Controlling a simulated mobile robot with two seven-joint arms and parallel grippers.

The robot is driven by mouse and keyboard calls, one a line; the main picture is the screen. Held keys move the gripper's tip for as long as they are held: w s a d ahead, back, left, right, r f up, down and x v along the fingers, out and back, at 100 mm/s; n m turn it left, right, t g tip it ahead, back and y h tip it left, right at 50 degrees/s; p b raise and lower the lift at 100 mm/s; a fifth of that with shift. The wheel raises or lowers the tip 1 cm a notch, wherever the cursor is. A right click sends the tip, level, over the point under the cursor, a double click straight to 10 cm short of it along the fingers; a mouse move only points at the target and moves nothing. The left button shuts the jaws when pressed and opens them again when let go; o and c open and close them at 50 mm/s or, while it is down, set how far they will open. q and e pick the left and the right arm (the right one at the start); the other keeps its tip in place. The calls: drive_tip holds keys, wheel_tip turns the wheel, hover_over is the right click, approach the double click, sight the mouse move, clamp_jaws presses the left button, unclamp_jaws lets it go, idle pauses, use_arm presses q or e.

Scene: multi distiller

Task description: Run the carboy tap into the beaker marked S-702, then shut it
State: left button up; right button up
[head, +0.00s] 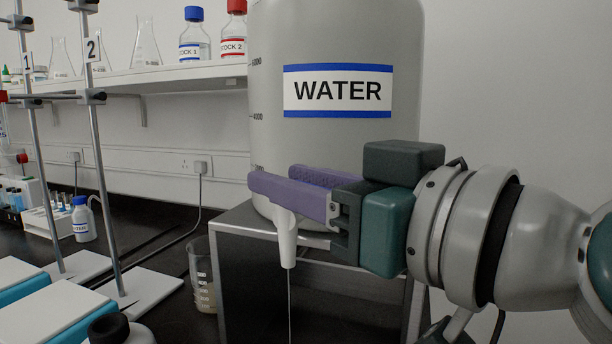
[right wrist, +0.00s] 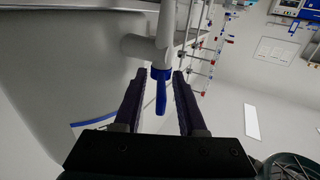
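The grey carboy (head: 335,150) labelled WATER stands on a metal stand, its tap spout (head: 287,243) pointing down at the front. A thin stream (head: 290,308) runs from the spout and leaves the bottom of the head view, so where it lands is hidden. My right gripper (head: 275,178) is at the tap, with purple fingers apart. In the right wrist view, the blue tap lever (right wrist: 161,92) lies between the open fingers, with gaps on both sides. No beaker marked S-702 is readable. My left gripper is out of view.
A graduated beaker (head: 203,285) with some contents stands left of the metal stand (head: 245,250). Numbered clamp stands (head: 110,190), a small wash bottle (head: 83,222) and blue-and-white blocks (head: 50,312) are further left. A shelf (head: 170,76) holds flasks and bottles.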

drive_tip(key=shift+c, duration=0.2)
clamp_jaws()
idle(0.3)
drive_tip(key=shift+f+y+b, duration=0.2)
drive_tip(key=shift+y+b, duration=0.1)
drive_tip(key=shift+b, duration=0.25)
drive_tip(key=n+g+y+b, duration=0.1)
drive_tip(key=g+b, duration=0.1)
drive_tip(key=b, duration=0.1)
drive_tip(key=n+g+y+b, duration=0.1)
drive_tip(key=n+g+b, duration=0.1)
drive_tip(key=b, duration=0.2)
drive_tip(key=n+g+y+b, duration=0.1)
drive_tip(key=n+g+b, duration=0.1)
drive_tip(key=b, duration=0.1)
drive_tip(key=shift+w+d+f+y+b, duration=0.15)
drive_tip(key=shift+w+y+b, duration=0.1)
drive_tip(key=shift+y+b, duration=0.15)
drive_tip(key=shift+r+n+g+y+b, duration=0.3)
drive_tip(key=shift+n+g+b, duration=0.2)
drive_tip(key=shift+g+b, duration=0.4)
drive_tip(key=shift+o, duration=0.2)
unclamp_jaws()
